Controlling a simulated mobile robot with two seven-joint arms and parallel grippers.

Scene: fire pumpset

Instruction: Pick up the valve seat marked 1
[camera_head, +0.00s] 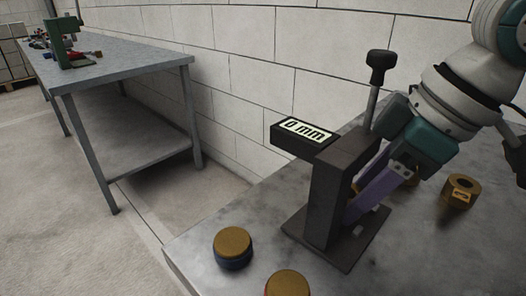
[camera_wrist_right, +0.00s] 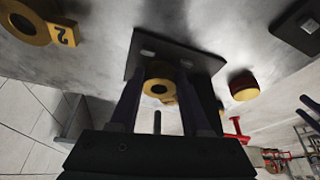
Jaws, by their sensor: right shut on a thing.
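My right gripper (camera_wrist_right: 160,95) is shut on a brass ring-shaped valve seat (camera_wrist_right: 147,87), which sits between its two fingers. The number on this seat cannot be read. In the head view, my right gripper (camera_head: 365,205) reaches down at a slant into the dark gauge stand (camera_head: 335,195); the held seat is hidden there. Another brass valve seat, with a tag marked 2 (camera_wrist_right: 27,22), lies on the table in the wrist view. A brass seat (camera_head: 461,191) also lies right of the stand in the head view. My left gripper is not in view.
The stand has a lever with a black knob (camera_head: 380,62) and a display (camera_head: 305,132) reading 0 mm. A blue brass-topped cap (camera_head: 232,246) and a red one (camera_head: 287,284) stand at the marble table's front. Another workbench (camera_head: 120,66) stands at left.

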